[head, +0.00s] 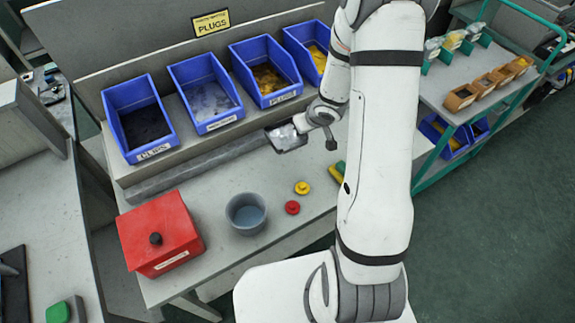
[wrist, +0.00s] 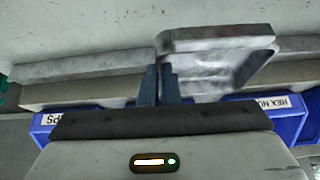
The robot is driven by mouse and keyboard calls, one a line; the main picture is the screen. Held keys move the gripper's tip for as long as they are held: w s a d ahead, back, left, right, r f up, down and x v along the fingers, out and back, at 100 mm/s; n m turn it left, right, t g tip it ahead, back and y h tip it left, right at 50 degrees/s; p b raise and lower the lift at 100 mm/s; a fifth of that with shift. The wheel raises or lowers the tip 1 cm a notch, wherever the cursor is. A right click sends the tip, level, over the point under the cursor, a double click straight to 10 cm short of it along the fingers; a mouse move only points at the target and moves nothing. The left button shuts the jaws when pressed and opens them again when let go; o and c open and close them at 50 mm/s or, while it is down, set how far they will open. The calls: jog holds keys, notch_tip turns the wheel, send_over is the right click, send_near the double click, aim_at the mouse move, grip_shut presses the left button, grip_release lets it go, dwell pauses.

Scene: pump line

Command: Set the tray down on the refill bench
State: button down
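A small grey metal tray (head: 287,139) hangs at my gripper (head: 305,124) over the back part of the grey bench (head: 262,178), in front of the blue bins. In the wrist view the tray (wrist: 215,42) reaches right from the two dark fingers (wrist: 159,84), which close on its near wall. The tray looks roughly level. Its inside is partly seen and looks pale or shiny; I cannot tell whether anything lies in it. The frames do not clearly show the gap between tray and bench.
Several blue bins (head: 205,93) stand on a raised shelf behind a grey ledge. A red box (head: 160,233), a grey bowl (head: 246,213), a red knob (head: 292,207) and a yellow knob (head: 302,188) occupy the bench front. A green-framed cart (head: 450,110) stands right.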

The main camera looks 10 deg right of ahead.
jog(key=f+b, duration=0.1)
jog(key=f, duration=0.1)
jog(key=f+b, duration=0.1)
jog(key=f, duration=0.1)
jog(key=a+f+b, duration=0.1)
jog(key=shift+f+b, duration=0.3)
jog(key=shift+f, duration=0.1)
jog(key=shift+s+f+b, duration=0.2)
jog(key=shift+f+b, duration=0.75)
jog(key=shift+f, duration=0.95)
jog(key=shift+f, duration=0.2)
jog(key=c, duration=1.6)
grip_release()
jog(key=shift+c, duration=0.2)
